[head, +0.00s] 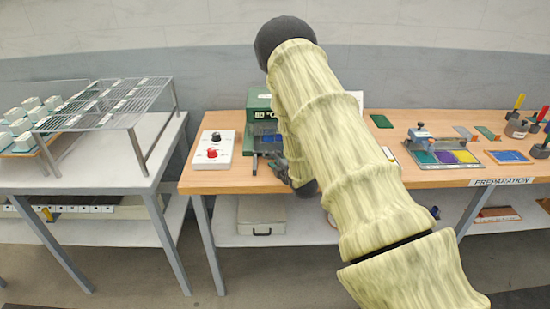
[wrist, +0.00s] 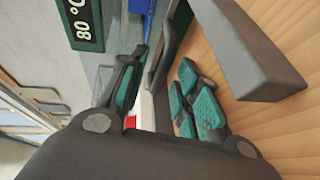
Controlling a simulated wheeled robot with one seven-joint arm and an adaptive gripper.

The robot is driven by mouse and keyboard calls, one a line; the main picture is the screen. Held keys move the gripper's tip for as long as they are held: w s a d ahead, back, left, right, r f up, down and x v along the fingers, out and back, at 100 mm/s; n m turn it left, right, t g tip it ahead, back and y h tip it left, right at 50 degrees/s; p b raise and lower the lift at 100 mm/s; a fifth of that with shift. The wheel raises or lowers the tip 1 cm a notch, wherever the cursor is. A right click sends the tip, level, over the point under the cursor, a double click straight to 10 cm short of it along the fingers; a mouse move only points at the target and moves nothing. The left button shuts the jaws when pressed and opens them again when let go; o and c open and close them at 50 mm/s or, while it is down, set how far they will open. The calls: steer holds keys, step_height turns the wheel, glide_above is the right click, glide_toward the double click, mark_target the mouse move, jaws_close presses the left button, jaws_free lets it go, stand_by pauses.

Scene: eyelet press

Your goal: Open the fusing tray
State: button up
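The fusing tray belongs to the green press (head: 258,104), which stands on the wooden table behind my arm. In the head view the tray's front is mostly hidden by my arm. In the wrist view a dark grey bar (wrist: 168,45), seemingly the tray's handle, runs down between my fingers and joins a thick grey block (wrist: 252,60). My gripper (wrist: 160,95) is open, with one teal-padded finger on each side of the bar. I cannot tell whether either finger touches it. In the head view only a dark bit of my gripper (head: 281,173) shows beside my arm.
A white control box (head: 213,149) with black and red knobs stands left of the press. To the right are a frame with coloured panels (head: 446,158) and a blue plate (head: 508,157). A wire rack (head: 108,98) stands on the left table. A case (head: 262,216) sits below.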

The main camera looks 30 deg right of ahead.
steer(key=shift+w+f, duration=0.15)
steer(key=shift+w, duration=0.2)
jaws_close()
steer(key=shift+s, duration=0.1)
steer(key=shift+s+a, duration=0.25)
steer(key=s+a+b, duration=0.1)
steer(key=s, duration=0.2)
steer(key=s+a+b, duration=0.1)
steer(key=s+a, duration=0.1)
steer(key=s, duration=0.1)
steer(key=s+a, duration=0.2)
steer(key=s, duration=0.1)
steer(key=shift+a+b, duration=0.25)
steer(key=shift+b, duration=0.15)
jaws_free()
